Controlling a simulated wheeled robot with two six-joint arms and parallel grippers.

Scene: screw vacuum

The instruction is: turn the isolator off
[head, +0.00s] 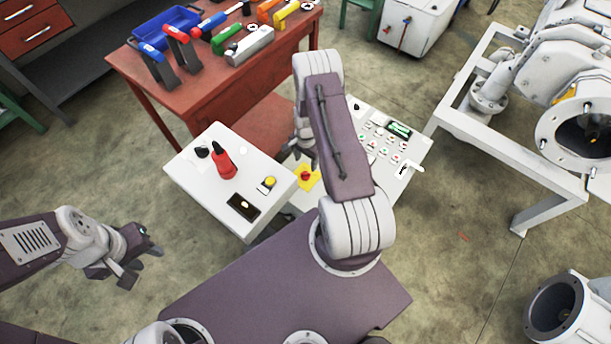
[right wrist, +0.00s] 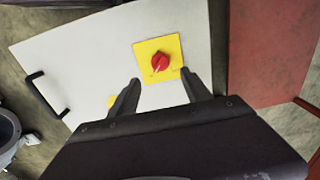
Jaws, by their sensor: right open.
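The isolator is a red rotary knob (right wrist: 158,62) on a square yellow plate (right wrist: 171,46) on a pale panel. In the head view the knob (head: 305,176) sits on the white console, partly beside my right arm. My right gripper (right wrist: 160,77) is open and empty. Its two fingertips are spread below the knob in the right wrist view, apart from it. In the head view my right gripper (head: 303,152) is partly hidden by its arm. My left gripper (head: 141,267) is at the lower left over the floor, empty, with its fingers apart.
A white box (head: 215,195) with a red handle and a yellow button stands left of the isolator. A panel of small buttons (head: 385,140) lies to the right. A red workbench (head: 190,95) with tools is behind. A black handle (right wrist: 45,95) stands off the panel.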

